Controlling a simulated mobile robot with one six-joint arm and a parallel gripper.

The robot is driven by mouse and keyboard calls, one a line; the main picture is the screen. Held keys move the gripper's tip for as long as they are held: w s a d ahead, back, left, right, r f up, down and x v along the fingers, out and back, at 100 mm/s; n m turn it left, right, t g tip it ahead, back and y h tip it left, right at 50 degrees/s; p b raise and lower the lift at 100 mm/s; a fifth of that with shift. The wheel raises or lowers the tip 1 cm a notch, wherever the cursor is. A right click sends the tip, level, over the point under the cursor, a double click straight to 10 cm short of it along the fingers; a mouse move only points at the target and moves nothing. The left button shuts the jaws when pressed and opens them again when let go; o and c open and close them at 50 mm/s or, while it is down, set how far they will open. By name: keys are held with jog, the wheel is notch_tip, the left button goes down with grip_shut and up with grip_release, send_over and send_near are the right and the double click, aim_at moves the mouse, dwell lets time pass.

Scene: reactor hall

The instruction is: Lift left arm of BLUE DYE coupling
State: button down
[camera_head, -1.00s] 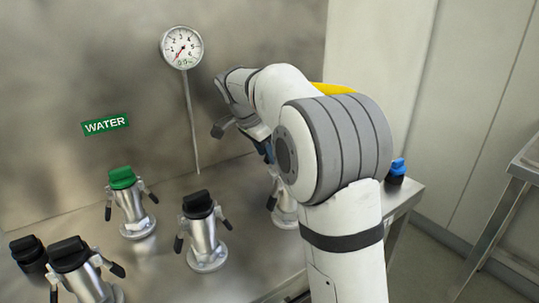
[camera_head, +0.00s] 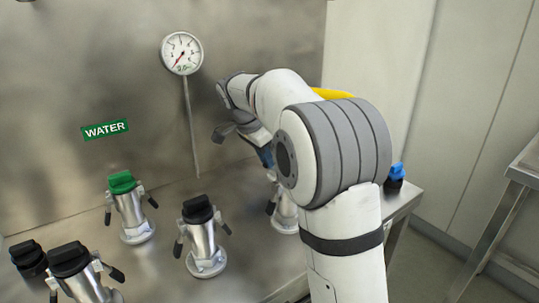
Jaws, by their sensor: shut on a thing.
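The coupling (camera_head: 286,216) behind my arm is a silver fitting on the steel bench. Its upper part and right side are mostly hidden, and no BLUE DYE label shows. Its dark left arm (camera_head: 270,207) hangs beside the body. My gripper (camera_head: 262,150) comes in from the upper left, just above the coupling, with a dark blue part showing there. Its jaws are shut at the coupling's left arm; the fingertips and the contact are largely hidden by my forearm and wrist.
Left of it stand a black-capped coupling (camera_head: 204,242), a green-capped one (camera_head: 131,212) under the WATER sign (camera_head: 106,130), and another black-capped one (camera_head: 79,271). A pressure gauge (camera_head: 182,52) is on the back panel. A blue-topped piece (camera_head: 396,173) sits at the bench's right end.

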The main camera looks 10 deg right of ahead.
jog(key=shift+w+a+r+y+p, duration=0.1)
jog(key=shift+r+y+p, duration=0.45)
jog(key=shift+p, duration=0.7)
jog(key=shift+a+r+g+y+p, duration=0.15)
jog(key=shift+g+y+p, duration=0.4)
jog(key=shift+p, duration=0.7)
jog(key=c, duration=1.6)
grip_release()
jog(key=shift+a, duration=0.1)
jog(key=shift+c, duration=0.2)
jog(key=o, duration=0.3)
jog(key=shift+f, duration=0.25)
jog(key=r, duration=0.2)
jog(key=r+p, duration=0.1)
jog(key=r, duration=0.2)
jog(key=r+p, duration=0.1)
jog(key=r, duration=0.1)
jog(key=shift+s+a+r, duration=0.2)
jog(key=shift+a+r, duration=0.2)
